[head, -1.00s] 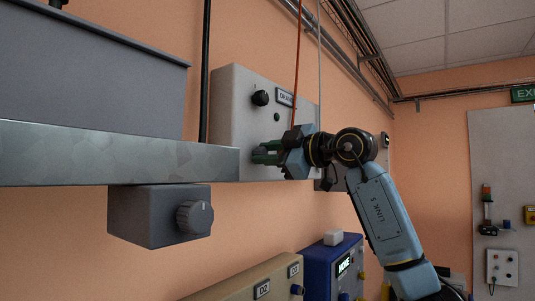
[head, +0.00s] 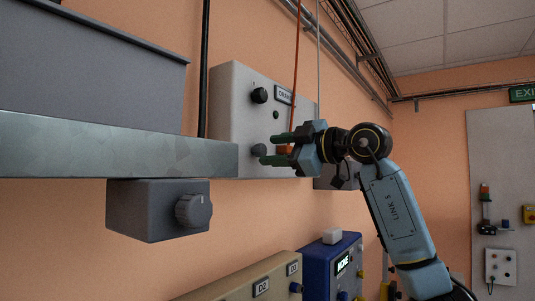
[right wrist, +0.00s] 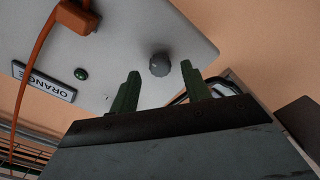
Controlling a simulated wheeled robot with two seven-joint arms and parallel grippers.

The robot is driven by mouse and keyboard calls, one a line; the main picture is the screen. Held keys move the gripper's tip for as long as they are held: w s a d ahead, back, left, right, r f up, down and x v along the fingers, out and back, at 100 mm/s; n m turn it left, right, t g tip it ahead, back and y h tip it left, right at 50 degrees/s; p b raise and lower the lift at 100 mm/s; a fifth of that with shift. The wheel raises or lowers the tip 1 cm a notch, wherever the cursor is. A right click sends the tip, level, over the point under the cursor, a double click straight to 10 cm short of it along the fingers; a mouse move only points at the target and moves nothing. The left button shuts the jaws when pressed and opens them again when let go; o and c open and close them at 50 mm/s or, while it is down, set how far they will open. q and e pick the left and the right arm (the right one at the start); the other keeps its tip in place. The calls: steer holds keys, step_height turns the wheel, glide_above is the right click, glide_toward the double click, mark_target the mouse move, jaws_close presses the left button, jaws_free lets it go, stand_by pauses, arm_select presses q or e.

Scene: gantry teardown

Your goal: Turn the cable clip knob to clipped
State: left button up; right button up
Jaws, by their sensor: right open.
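A grey panel (head: 232,90) labelled ORANGE hangs on the wall. No clip label is readable, so I cannot tell for sure which is the cable clip knob. An orange block (right wrist: 75,20) with an orange cable is on the panel. My left gripper is not in view.
A metal beam (head: 120,147) and a grey box with a knob (head: 158,210) stand left of the panel. A dark blue box (head: 325,262) and a beige box (head: 250,280) are below. A small dark button (head: 276,115) is on the panel.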

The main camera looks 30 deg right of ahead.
steer(key=b+v, duration=0.1)
steer(key=v, duration=0.9)
steer(key=shift+s+d+b, duration=0.2)
steer(key=shift+s+b, duration=0.15)
steer(key=shift+b, duration=0.05)
